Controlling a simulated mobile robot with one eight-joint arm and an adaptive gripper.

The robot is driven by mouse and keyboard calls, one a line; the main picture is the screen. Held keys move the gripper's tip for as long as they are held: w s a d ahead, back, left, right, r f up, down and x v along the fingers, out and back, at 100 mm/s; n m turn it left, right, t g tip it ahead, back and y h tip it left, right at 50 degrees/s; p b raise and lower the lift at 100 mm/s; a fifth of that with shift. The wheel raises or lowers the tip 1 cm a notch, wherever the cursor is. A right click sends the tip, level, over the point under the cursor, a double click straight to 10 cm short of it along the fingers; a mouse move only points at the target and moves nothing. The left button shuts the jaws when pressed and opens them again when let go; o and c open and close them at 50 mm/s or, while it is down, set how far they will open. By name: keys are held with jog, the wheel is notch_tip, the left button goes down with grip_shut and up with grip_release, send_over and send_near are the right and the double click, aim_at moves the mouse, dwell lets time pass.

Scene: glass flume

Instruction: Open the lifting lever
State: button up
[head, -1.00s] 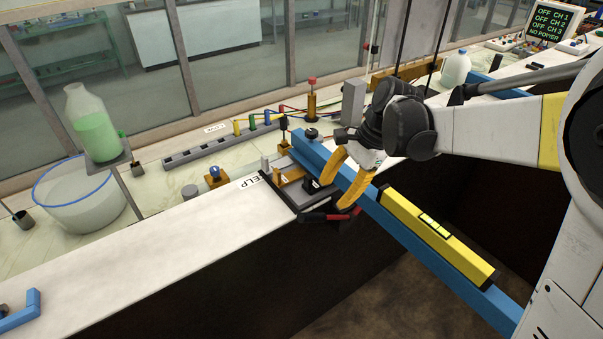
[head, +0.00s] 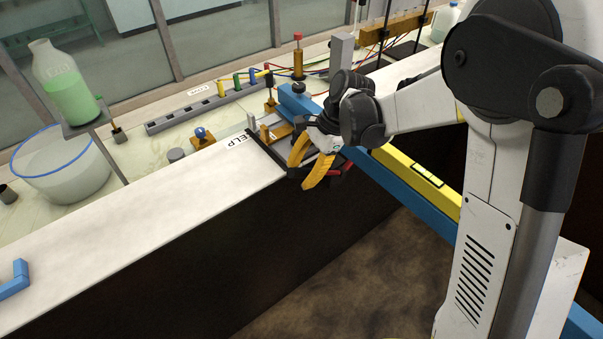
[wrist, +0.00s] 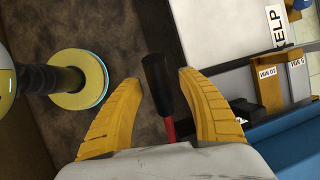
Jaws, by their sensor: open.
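The lever (wrist: 156,85) has a black grip and a red shaft. In the wrist view, it lies between the two yellow fingers of my gripper (wrist: 159,78), with its black end pointing away from the palm. The fingers stand apart on either side of it, and no clear contact shows. In the head view, my gripper (head: 300,176) is open at the front edge of the bench, beside the blue beam. There the fingers largely hide the lever, and only bits of red and black show around them.
The blue beam (head: 412,203) carries a yellow level (head: 420,182) and juts out past the bench. A white label (head: 238,141) lies beside the dark frame. Green bottle (head: 66,85) and round basin (head: 60,168) stand at left.

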grip_shut()
